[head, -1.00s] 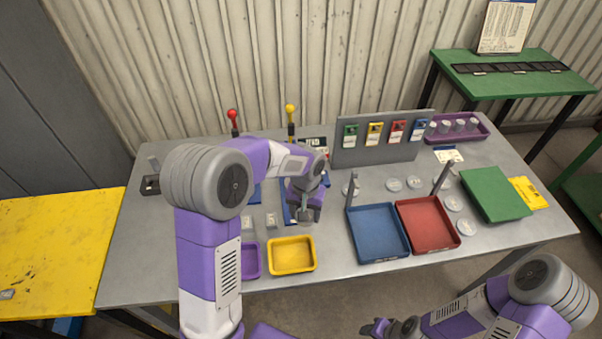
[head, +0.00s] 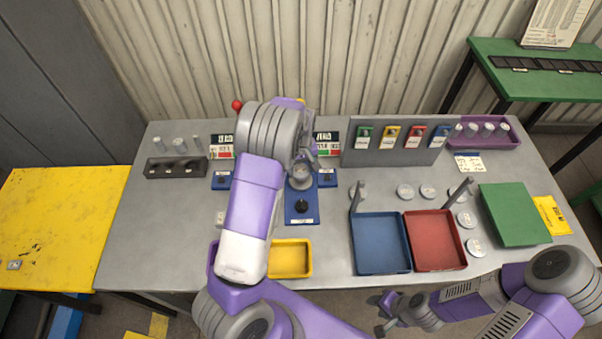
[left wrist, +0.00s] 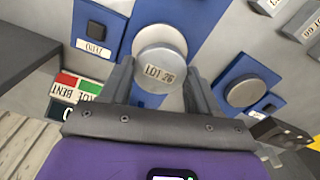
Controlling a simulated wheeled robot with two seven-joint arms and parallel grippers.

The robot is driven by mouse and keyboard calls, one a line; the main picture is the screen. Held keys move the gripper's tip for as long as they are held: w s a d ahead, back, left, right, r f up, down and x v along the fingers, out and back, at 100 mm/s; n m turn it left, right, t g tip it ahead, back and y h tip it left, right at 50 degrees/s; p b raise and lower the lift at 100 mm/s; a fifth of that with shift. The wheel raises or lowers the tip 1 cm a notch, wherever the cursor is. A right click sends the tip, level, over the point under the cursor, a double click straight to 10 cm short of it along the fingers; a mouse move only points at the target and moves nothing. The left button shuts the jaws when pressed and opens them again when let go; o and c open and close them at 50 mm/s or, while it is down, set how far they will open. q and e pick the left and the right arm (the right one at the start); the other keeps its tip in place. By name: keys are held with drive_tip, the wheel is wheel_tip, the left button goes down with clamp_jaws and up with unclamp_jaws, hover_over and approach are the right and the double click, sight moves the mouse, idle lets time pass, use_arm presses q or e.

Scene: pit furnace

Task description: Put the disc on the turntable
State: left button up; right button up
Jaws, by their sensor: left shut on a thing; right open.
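My left gripper (head: 303,170) is shut on a grey metal disc (left wrist: 160,70) labelled "LOT 26". The disc shows between the fingers in the left wrist view and just in front of the hand in the head view (head: 300,180). A long blue base (head: 302,220) lies under and in front of it. My right gripper (head: 383,312) is open and empty at the table's front.
Another round metal plate on a blue base (left wrist: 243,92) is hidden by my arm in the head view. A yellow tray (head: 290,274), blue tray (head: 381,265), red tray (head: 437,262) and green board (head: 514,215) stand at the front and right. Several loose discs lie behind the trays.

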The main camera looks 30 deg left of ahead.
sight(301, 170)
use_arm(q)
drive_tip(key=shift+w+f, duration=0.1)
drive_tip(key=shift+f, duration=1.6)
drive_tip(key=shift+f, duration=0.1)
drive_tip(key=o, duration=1.3)
drive_tip(key=shift+f, duration=0.1)
drive_tip(key=shift+o, duration=0.2)
drive_tip(key=shift+r, duration=0.25)
wheel_tip(301, 170, up, 12)
drive_tip(key=p, duration=0.1)
